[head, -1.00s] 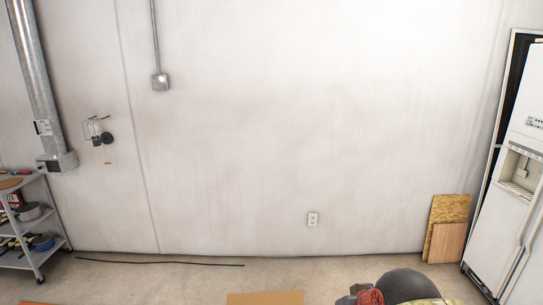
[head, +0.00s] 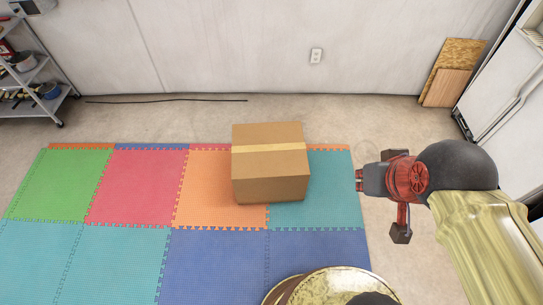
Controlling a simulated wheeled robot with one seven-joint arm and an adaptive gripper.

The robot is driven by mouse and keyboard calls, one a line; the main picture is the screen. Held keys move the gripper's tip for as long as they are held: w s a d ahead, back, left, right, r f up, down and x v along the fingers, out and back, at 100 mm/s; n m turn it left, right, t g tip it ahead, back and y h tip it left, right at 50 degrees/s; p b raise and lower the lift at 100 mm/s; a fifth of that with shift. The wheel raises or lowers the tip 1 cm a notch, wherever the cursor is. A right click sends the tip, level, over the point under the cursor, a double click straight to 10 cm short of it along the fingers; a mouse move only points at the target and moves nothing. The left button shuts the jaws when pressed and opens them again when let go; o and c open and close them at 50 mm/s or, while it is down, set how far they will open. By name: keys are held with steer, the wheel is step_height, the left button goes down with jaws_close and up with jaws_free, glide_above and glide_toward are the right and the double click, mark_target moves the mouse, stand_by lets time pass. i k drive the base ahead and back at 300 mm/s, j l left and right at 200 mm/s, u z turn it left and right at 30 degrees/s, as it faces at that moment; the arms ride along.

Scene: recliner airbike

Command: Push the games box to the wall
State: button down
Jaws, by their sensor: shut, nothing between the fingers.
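The games box, a closed brown cardboard box (head: 270,180) with a pale tape strip across its top, sits on the foam mat in the head view. It lies mostly over an orange tile and a teal tile, and bare floor separates it from the white wall (head: 230,45). My gripper (head: 359,180) is to the right of the box, pointing left, with a clear gap between them. It is shut and empty. The side of the box facing the wall is hidden.
Coloured foam tiles (head: 140,185) cover the floor to the left and in front. A thin dark cable (head: 165,99) lies near the wall. Boards (head: 445,88) lean at the back right beside a white fridge (head: 495,85). A metal shelf cart (head: 45,75) stands at the far left.

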mark_target(270, 164)
steer(key=i+l+u, duration=0.25)
steer(key=i+l, duration=0.35)
steer(key=i+l+u, duration=0.25)
steer(key=i+l, duration=0.3)
steer(key=l, duration=0.2)
steer(key=u, duration=2.35)
